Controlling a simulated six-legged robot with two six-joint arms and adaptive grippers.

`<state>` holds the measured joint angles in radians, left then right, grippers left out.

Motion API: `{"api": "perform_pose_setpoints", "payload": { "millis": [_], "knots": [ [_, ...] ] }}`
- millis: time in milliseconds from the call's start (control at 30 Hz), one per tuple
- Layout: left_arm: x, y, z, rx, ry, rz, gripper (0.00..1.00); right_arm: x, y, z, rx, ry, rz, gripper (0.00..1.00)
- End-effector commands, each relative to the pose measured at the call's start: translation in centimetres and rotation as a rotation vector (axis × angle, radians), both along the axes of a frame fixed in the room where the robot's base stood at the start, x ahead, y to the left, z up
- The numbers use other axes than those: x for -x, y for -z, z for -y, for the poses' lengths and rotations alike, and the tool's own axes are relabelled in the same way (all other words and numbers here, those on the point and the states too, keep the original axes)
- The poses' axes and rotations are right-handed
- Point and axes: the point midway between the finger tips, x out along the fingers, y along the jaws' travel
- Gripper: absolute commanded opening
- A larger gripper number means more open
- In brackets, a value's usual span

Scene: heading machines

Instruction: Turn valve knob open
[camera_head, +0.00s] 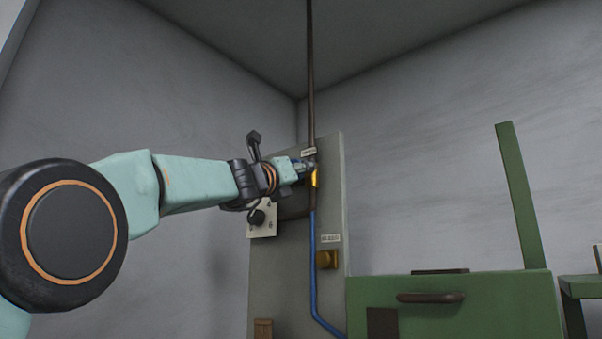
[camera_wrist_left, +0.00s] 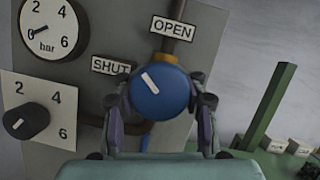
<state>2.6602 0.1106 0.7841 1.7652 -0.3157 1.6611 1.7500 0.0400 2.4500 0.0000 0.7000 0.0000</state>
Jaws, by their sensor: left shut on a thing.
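The valve knob (camera_wrist_left: 165,106) is a round blue knob with a white pointer line, on a grey panel. Its line slants to the upper left, roughly between the SHUT label (camera_wrist_left: 115,66) at its left and the OPEN label (camera_wrist_left: 173,28) above it. My left gripper (camera_wrist_left: 160,98) has one finger on each side of the knob and is shut on it. In the head view my left gripper (camera_head: 309,168) reaches the panel from the left, and the knob is mostly hidden by it. My right gripper is out of view.
A pressure gauge (camera_wrist_left: 50,24) marked bar and a black dial (camera_wrist_left: 26,120) sit left of the knob. A brass-coloured knob (camera_head: 327,259) is lower on the panel (camera_head: 275,290), beside a blue pipe (camera_head: 313,270). A green machine (camera_head: 480,305) stands to the right.

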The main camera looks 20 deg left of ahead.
Motion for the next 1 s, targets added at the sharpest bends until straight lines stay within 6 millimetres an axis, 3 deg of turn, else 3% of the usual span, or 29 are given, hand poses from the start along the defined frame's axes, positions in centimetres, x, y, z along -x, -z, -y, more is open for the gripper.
{"api": "perform_pose_setpoints", "payload": {
  "millis": [600, 1000],
  "knots": [
    [0.16, -0.34, -0.10, -0.394, -0.002, 0.148, 0.05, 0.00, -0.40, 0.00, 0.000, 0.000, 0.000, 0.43],
    [0.17, -0.28, -0.01, -0.482, -0.002, 0.180, 0.05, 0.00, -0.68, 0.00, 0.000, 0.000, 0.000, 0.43]
  ]
}}
